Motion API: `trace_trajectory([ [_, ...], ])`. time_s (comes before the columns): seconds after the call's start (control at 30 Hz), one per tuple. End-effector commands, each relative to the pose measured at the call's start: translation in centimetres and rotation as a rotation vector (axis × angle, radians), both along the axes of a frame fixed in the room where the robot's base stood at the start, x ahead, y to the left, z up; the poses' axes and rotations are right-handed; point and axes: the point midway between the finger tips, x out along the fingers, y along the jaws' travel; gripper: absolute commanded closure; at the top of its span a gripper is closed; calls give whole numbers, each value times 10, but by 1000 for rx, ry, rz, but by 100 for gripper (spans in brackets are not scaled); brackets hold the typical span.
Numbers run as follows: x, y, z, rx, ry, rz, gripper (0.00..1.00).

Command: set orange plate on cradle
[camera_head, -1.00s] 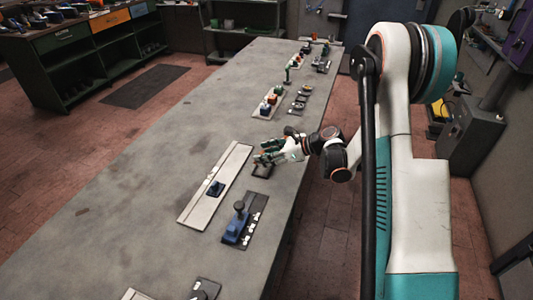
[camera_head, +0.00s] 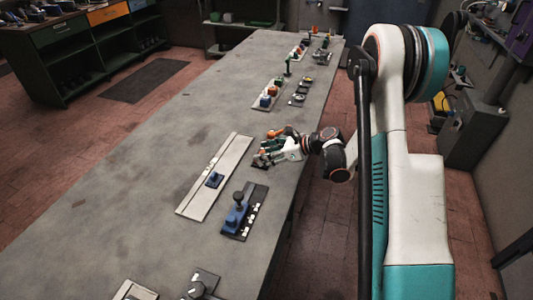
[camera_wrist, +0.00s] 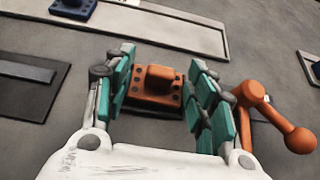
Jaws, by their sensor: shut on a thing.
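The orange plate (camera_wrist: 152,97), with a raised block and small holes, shows between the fingers of my gripper (camera_wrist: 160,88) in the wrist view. The fingers are shut on it. In the head view my gripper (camera_head: 265,157) is low over the right edge of the long table, and the plate is mostly hidden there. I cannot tell whether the plate touches anything below. An orange lever with a ball end (camera_wrist: 285,127) stands right of the fingers. A pale grooved board (camera_head: 222,165), carrying a blue plate (camera_head: 214,180), lies left of my gripper. I cannot tell which part is the cradle.
A dark base with a blue knobbed press (camera_head: 238,210) stands nearer on the table. A dark slotted plate (camera_wrist: 25,86) lies left in the wrist view. Farther along are small coloured parts on a board (camera_head: 268,96).

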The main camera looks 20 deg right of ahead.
Motion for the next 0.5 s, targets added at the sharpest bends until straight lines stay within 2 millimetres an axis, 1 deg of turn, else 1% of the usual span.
trace_trajectory([
  [0.5, 0, 0, -4, 0, 0, 0, 79],
])
